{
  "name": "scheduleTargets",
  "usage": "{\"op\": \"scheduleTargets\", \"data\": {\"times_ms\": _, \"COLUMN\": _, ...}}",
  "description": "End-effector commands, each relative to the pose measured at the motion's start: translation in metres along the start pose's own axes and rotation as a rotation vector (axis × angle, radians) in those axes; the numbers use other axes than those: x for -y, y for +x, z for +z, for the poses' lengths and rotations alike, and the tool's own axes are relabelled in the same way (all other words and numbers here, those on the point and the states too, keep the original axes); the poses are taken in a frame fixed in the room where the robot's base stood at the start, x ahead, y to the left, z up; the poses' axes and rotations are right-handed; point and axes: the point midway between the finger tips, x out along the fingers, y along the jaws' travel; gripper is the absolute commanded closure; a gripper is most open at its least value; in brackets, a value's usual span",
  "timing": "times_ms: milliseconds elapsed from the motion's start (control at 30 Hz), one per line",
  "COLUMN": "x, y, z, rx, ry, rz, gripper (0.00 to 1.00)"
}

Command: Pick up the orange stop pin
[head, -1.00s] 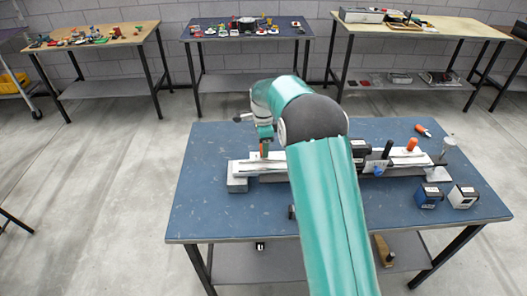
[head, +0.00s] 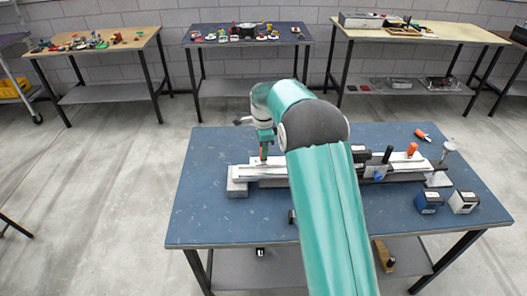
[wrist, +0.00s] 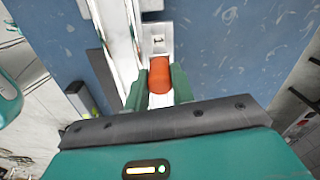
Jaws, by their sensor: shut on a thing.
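My gripper (wrist: 160,87) has its two green fingers closed on either side of the orange stop pin (wrist: 160,73) in the wrist view. A white part shows just below the orange. In the head view, the gripper (head: 264,146) is over the left part of a long pale rail fixture (head: 245,171), and a little orange shows at its fingertips. Whether the pin's lower end touches the fixture cannot be told. My arm hides the middle of the fixture.
An orange-topped post (head: 411,149) and a black post (head: 387,154) stand at the fixture's right. An orange-handled tool (head: 421,134) lies behind them. The blue table's (head: 205,215) front left is clear.

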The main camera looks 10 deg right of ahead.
Motion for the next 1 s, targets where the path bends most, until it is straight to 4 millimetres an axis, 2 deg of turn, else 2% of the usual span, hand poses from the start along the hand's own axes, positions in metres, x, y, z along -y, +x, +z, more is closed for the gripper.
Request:
{"op": "scheduleTargets", "data": {"times_ms": 167, "x": -0.003, "y": -0.026, "z": 0.0, "rx": 0.0, "ry": -0.001, "rz": -0.002, "gripper": 1.0}}
{"op": "scheduleTargets", "data": {"times_ms": 367, "x": -0.032, "y": -0.059, "z": 0.0, "rx": 0.0, "ry": -0.001, "rz": -0.004, "gripper": 1.0}}
{"op": "scheduleTargets", "data": {"times_ms": 500, "x": -0.06, "y": -0.086, "z": 0.001, "rx": 0.0, "ry": -0.001, "rz": -0.002, "gripper": 1.0}}
{"op": "scheduleTargets", "data": {"times_ms": 800, "x": -0.12, "y": -0.11, "z": 0.0, "rx": 0.0, "ry": -0.001, "rz": -0.001, "gripper": 1.0}}
{"op": "scheduleTargets", "data": {"times_ms": 1000, "x": -0.138, "y": -0.118, "z": 0.0, "rx": 0.0, "ry": -0.001, "rz": -0.001, "gripper": 1.0}}
